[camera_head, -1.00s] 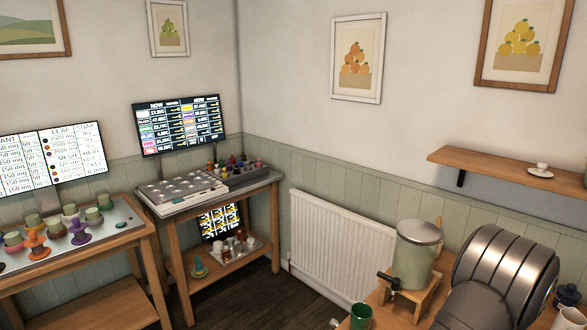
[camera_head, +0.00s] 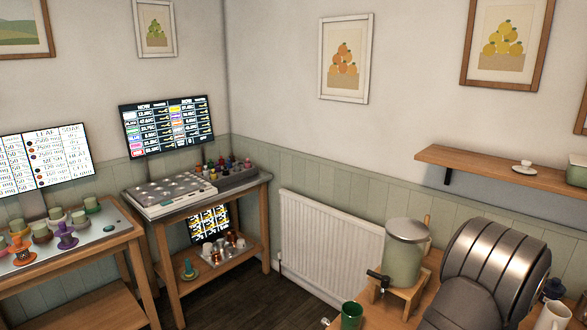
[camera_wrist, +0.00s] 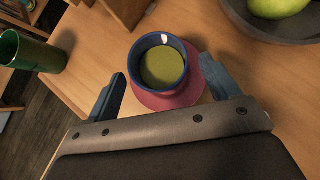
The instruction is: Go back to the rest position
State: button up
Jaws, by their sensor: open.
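My gripper (camera_wrist: 168,92) shows in the wrist view, open, with its two blue fingers spread apart. A dark blue cup (camera_wrist: 136,55) with yellow-green liquid (camera_wrist: 162,68) in it stands upright on a pink-red saucer (camera_wrist: 196,98) just beyond and between the fingertips. I cannot tell how far the fingers are from the cup in depth. The head view does not show my gripper or this cup.
In the wrist view, a green cup (camera_wrist: 38,52) stands at the left and a dark bowl with a green fruit (camera_wrist: 278,7) at the upper right.

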jog(key=x, duration=0.3)
jog(key=shift+w+a+f, duration=0.1)
jog(key=shift+w+f, duration=0.1)
jog(key=shift+f, duration=0.05)
jog(key=d+v, duration=0.3)
jog(key=v, duration=1.3)
jog(key=s+a+f, duration=0.4)
jog(key=a+f, duration=0.1)
jog(key=a, duration=0.3)
jog(key=s+a+f, duration=0.4)
jog(key=a+f, duration=0.1)
jog(key=a, duration=0.3)
jog(key=shift+s+a+f+n, duration=0.2)
jog(key=shift+a+f+n, duration=0.05)
jog(key=shift+f+n, duration=0.05)
